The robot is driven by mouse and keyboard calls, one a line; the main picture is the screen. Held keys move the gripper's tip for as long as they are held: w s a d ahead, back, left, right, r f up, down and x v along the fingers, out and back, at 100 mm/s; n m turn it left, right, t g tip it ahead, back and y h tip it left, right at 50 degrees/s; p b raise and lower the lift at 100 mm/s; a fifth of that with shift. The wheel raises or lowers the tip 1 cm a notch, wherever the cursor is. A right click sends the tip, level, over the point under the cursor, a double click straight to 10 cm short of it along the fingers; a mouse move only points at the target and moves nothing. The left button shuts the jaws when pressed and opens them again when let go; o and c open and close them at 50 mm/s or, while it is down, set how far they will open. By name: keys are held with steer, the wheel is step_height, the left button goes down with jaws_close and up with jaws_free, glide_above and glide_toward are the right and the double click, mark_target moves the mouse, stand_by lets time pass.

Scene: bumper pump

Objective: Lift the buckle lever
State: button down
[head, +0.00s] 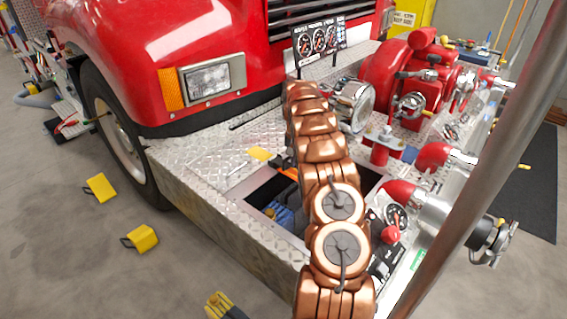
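A red fire truck's silver diamond-plate bumper (190,180) fills the middle of the head view. An open recess (262,192) in it shows dark walls and something blue (283,217) inside. A small yellow piece (259,153) lies on the plate behind the recess, and a bit of orange (289,172) shows beside my arm. I cannot pick out the buckle lever for certain; it may be small or hidden behind my arm. My copper-coloured arm rises through the middle of the view, covering part of the recess. My gripper cannot be made out.
A red pump (395,70) with valves and gauges stands on the bumper's right side. A grey pole (470,160) crosses the right of the view. Yellow blocks (101,187) (142,238) lie on the open concrete floor at left. A gauge panel (318,40) stands behind my arm.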

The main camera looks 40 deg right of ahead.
steer(key=shift+f, duration=0.25)
steer(key=shift+w, duration=0.15)
